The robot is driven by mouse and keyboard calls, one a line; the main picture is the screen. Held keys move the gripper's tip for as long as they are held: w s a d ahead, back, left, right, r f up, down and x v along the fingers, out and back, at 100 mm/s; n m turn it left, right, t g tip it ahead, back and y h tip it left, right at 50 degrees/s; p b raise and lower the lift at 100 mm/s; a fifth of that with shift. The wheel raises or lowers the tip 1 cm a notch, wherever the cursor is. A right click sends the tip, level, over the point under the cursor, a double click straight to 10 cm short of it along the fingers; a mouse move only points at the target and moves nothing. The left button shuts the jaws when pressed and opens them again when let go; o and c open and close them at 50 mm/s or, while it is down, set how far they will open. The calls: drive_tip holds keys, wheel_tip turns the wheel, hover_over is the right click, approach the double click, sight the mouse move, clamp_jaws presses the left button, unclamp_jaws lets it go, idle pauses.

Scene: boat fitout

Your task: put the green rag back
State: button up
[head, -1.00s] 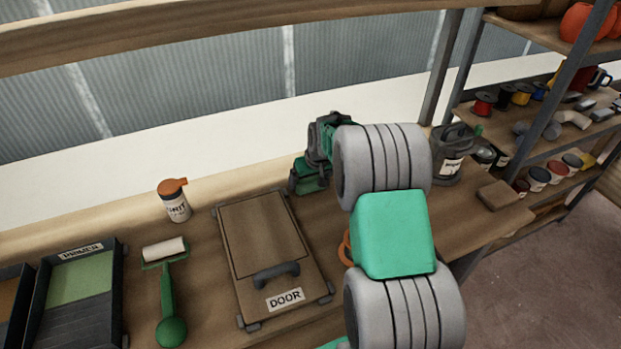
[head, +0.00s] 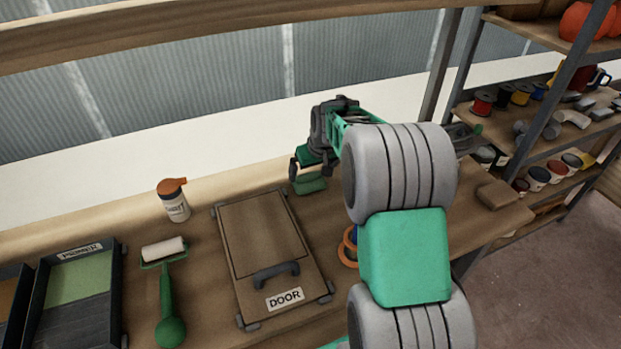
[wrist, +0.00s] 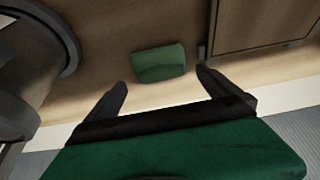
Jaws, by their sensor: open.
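The green rag (head: 310,184) lies on the wooden bench, just right of the far end of the DOOR-labelled board. In the wrist view the rag (wrist: 158,62) is a small folded green pad on bare wood. My gripper (head: 309,172) is close above it in the head view. In the wrist view my gripper (wrist: 163,88) has its two dark fingers spread, with nothing between them. The rag shows beyond the fingertips, apart from them. My arm covers part of the bench to the right.
The DOOR board (head: 262,225) with its dark handle lies left of the rag. A green-handled roller (head: 167,295), an orange-capped bottle (head: 173,200) and a primer tray (head: 75,300) stand further left. An orange ring (head: 347,247) is partly behind my arm. Shelves (head: 540,150) stand right.

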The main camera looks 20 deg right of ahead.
drive_tip(key=s+a+r, duration=0.5)
drive_tip(key=s+r, duration=0.3)
drive_tip(key=s+a+f, duration=0.1)
drive_tip(key=s+a, duration=0.3)
drive_tip(key=s, duration=0.5)
drive_tip(key=s+a+f+g, duration=0.1)
drive_tip(key=s+a, duration=0.3)
drive_tip(key=s, duration=0.5)
drive_tip(key=shift+s, duration=0.15)
drive_tip(key=shift+c, duration=0.6)
